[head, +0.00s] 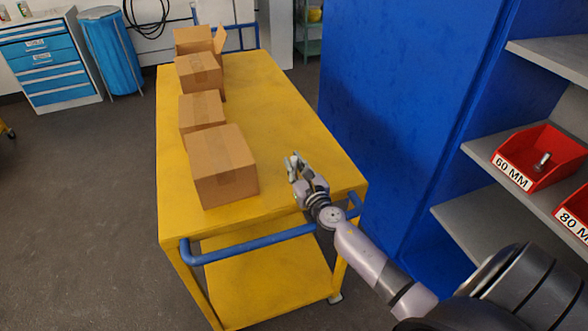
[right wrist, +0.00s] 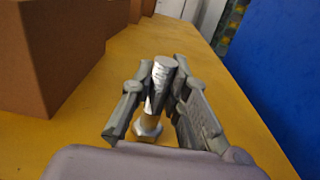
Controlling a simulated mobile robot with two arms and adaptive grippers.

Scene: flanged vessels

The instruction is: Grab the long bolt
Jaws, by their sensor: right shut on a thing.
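My right gripper (head: 297,170) is over the near right part of the yellow cart's top. In the right wrist view its two fingers (right wrist: 163,100) are closed around a silvery metal bolt (right wrist: 160,84). The bolt's round end points up and away, and a wider, nut-like part shows lower down, close to the palm. In the head view the held bolt is too small to make out clearly. Another small metal bolt (head: 543,161) stands in the red bin marked 60 MM (head: 519,178). My left gripper is not in view.
The yellow cart (head: 270,100) carries several cardboard boxes along its left side; the nearest box (head: 224,170) is left of my right gripper. A blue cabinet (head: 400,100) stands right of the cart. A red bin marked 80 MM (head: 574,222) sits on the right shelf.

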